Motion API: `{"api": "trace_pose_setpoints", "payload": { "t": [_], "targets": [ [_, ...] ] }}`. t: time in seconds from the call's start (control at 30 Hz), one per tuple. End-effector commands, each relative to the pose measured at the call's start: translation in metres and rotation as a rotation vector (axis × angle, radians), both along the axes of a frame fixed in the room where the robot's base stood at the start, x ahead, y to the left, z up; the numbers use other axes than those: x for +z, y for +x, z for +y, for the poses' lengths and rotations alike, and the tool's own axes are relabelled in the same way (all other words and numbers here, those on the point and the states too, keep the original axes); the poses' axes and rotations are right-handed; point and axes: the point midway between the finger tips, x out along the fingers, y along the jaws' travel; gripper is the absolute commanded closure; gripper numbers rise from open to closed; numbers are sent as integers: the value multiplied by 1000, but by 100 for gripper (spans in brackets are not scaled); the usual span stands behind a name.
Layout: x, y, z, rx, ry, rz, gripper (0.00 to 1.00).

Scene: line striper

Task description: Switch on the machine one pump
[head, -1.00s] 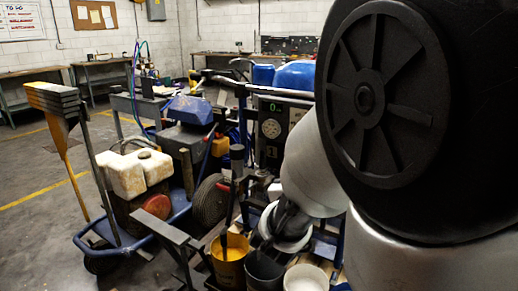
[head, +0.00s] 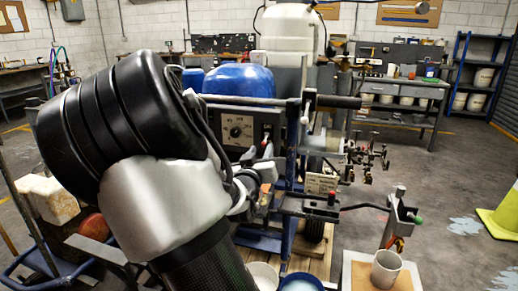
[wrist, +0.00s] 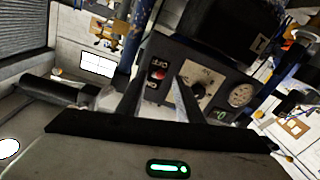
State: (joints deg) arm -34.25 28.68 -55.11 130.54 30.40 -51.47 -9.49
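The machine's dark control panel (head: 245,128) faces me in the head view. It also fills the middle of the wrist view, tilted, with a small red switch (wrist: 158,74) marked OFF and ON at its left. A dial (wrist: 202,88), a round gauge (wrist: 240,95) and a green-lit display (wrist: 222,115) are to the switch's right. My gripper (wrist: 155,95) is in front of the panel, its two fingers apart and empty, the switch showing between them. I cannot tell the gap to the panel.
A blue tank (head: 240,82) and a white tank (head: 286,45) are above and behind the panel. Metal arms and spray fittings (head: 365,155) stick out to the right. A white cup (head: 386,268) stands at front right.

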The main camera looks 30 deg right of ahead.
Motion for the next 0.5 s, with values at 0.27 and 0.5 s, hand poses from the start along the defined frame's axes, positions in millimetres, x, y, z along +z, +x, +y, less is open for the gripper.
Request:
{"api": "trace_pose_setpoints", "payload": {
  "t": [0.27,0.5],
  "targets": [
    [-1,32,-30,-1,-1,-1,67],
    [0,40,-36,1,1,0,67]
  ]
}}
